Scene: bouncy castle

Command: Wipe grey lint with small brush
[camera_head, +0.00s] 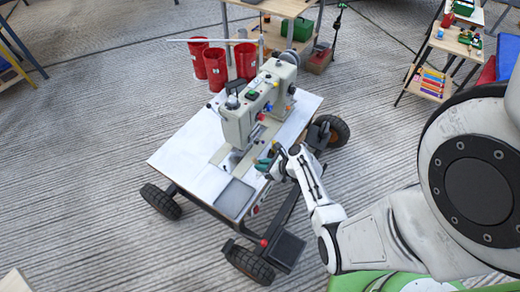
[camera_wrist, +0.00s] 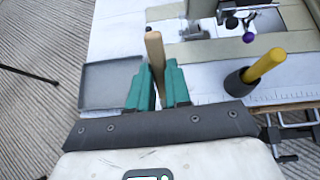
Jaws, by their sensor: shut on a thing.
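My gripper (camera_wrist: 157,82) has teal fingers closed around a wooden, tan stick (camera_wrist: 154,46), seemingly the small brush's handle. The stick stands up between the fingers; no bristles can be made out. In the head view my gripper (camera_head: 265,162) is low over the white table of the sewing machine (camera_head: 256,105), just right of the machine's needle end. A small grey patch (camera_head: 232,158) shows under the machine's head, too small to tell whether it is lint. The wrist view shows the presser foot and needle area (camera_wrist: 238,18) at the top, beyond the stick.
A shallow grey tray (camera_wrist: 104,86) lies left of my fingers on the white tabletop (camera_head: 180,158). A yellow handle (camera_wrist: 268,66) stands in a black cup to the right. Red canisters (camera_head: 215,68) stand behind the wheeled table. The tabletop's left side is clear.

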